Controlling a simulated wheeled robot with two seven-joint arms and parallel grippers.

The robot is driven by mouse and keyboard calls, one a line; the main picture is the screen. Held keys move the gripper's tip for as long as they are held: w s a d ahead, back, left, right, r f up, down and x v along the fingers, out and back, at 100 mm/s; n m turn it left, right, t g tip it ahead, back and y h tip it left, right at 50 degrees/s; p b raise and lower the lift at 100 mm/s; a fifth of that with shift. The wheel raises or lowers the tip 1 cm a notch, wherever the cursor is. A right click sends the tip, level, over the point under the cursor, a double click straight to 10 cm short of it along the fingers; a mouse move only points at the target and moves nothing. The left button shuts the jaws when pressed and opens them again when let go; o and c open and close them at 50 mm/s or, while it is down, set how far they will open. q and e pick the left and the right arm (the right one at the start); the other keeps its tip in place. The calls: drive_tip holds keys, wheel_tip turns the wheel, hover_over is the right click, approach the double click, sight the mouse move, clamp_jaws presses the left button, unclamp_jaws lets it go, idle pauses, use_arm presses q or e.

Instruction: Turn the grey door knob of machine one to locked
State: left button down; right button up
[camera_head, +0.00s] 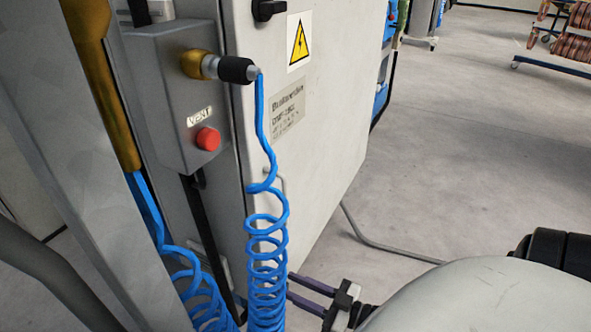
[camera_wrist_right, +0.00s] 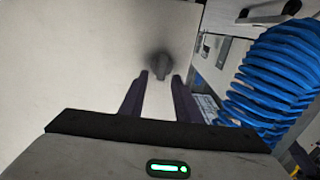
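My left gripper is not in view.
A blue coiled hose (camera_head: 267,262) hangs close to my right fingers and also fills the right of the wrist view (camera_wrist_right: 270,75). A grey box (camera_head: 165,110) with a red button (camera_head: 208,139) is on the left.

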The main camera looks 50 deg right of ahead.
clamp_jaws()
